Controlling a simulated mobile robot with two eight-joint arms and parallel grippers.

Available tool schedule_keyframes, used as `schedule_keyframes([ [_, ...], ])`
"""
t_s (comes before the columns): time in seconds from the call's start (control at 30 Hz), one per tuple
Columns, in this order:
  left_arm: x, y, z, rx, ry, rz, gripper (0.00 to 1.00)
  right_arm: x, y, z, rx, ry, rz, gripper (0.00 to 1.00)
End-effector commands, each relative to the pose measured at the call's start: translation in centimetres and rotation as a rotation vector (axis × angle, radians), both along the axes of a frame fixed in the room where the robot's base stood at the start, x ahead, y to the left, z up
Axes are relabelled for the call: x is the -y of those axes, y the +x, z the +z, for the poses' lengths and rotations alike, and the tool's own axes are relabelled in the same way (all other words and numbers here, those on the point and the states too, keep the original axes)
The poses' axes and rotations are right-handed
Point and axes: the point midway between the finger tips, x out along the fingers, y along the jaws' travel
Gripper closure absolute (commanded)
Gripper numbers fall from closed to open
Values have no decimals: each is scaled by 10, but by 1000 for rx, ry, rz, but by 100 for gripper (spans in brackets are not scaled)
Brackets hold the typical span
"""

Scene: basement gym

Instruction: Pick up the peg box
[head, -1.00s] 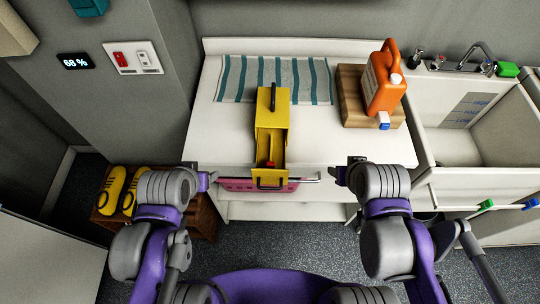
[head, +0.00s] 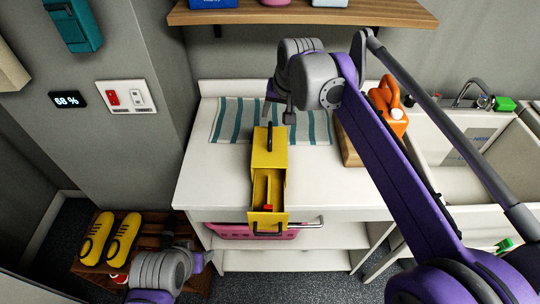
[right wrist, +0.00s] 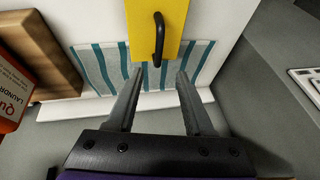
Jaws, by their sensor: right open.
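The yellow peg box (head: 268,150) stands on the white counter with its black top handle (head: 270,136) up. Its front drawer (head: 262,190) is pulled out over the counter's front edge, with a small red thing inside. My right gripper (head: 280,104) is open and empty above the back of the box. In the right wrist view its fingers (right wrist: 160,80) point toward the box (right wrist: 140,12), with the black handle (right wrist: 159,40) just beyond and between the tips, apart from them. My left gripper (head: 203,262) is low, in front of the counter; its jaws do not show clearly.
A striped cloth (head: 232,118) lies behind the box. An orange jug (head: 392,115) on a wooden board (head: 350,152) is partly hidden by my right arm. A wooden shelf (head: 350,14) hangs above. The counter (head: 210,180) left of the box is clear.

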Motion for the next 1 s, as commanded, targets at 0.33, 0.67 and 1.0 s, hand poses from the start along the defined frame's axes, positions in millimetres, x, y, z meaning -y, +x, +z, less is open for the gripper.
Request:
schedule_keyframes([
  [0.33, 0, -1, -2, -1, 0, 0, 36, -6, 15, -37, 1, -1, -1, 48],
  [0.67, 0, -1, -2, -1, 0, 0, 36, -12, 28, -78, 1, -1, 0, 48],
  [1.0, 0, -1, -2, -1, 0, 0, 36, -13, 30, -83, 1, -1, -1, 53],
])
